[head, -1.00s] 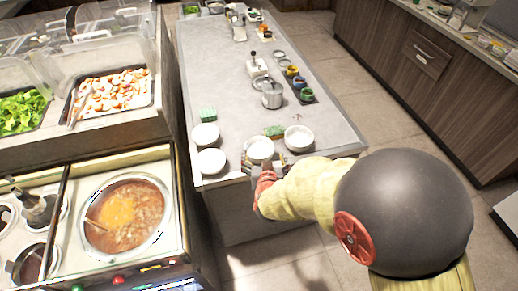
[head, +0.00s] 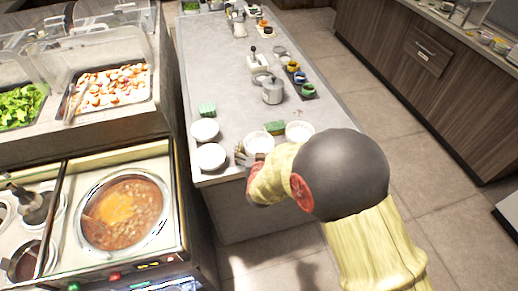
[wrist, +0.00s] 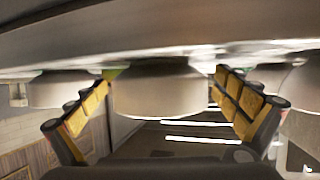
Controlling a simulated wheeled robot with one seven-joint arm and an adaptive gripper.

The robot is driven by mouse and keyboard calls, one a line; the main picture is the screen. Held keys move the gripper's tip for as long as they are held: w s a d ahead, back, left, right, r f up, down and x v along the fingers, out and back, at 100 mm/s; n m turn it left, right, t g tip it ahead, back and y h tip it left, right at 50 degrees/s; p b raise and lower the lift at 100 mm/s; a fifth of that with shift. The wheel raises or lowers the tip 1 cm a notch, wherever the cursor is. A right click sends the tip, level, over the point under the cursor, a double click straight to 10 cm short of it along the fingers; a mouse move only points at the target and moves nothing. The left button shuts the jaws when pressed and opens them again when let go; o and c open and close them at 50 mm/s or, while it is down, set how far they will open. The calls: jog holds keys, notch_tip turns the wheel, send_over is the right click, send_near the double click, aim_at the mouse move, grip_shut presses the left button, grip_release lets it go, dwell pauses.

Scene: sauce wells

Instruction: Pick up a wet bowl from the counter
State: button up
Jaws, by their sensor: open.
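Several white bowls stand on the near end of the grey counter (head: 228,80). One bowl (head: 259,141) is close to my gripper (head: 249,156) at the near edge, and my arm partly hides its near side. Other bowls are at the right (head: 299,131), the left (head: 205,129) and the near left corner (head: 211,156). In the wrist view, which looks upside down, my gripper (wrist: 168,100) is open with a pale bowl (wrist: 158,92) between its yellow-padded fingers. I cannot tell whether the fingers touch it. Wetness is not clear in any bowl.
Green sponges lie behind the bowls at left (head: 207,109) and right (head: 275,127). A metal pot (head: 272,91) and a dark tray of small colored jars (head: 301,82) stand farther back. A soup well (head: 127,213) is at the left. Floor is free right of the counter.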

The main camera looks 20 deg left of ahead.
jog(key=shift+r, duration=0.1)
jog(key=c, duration=1.3)
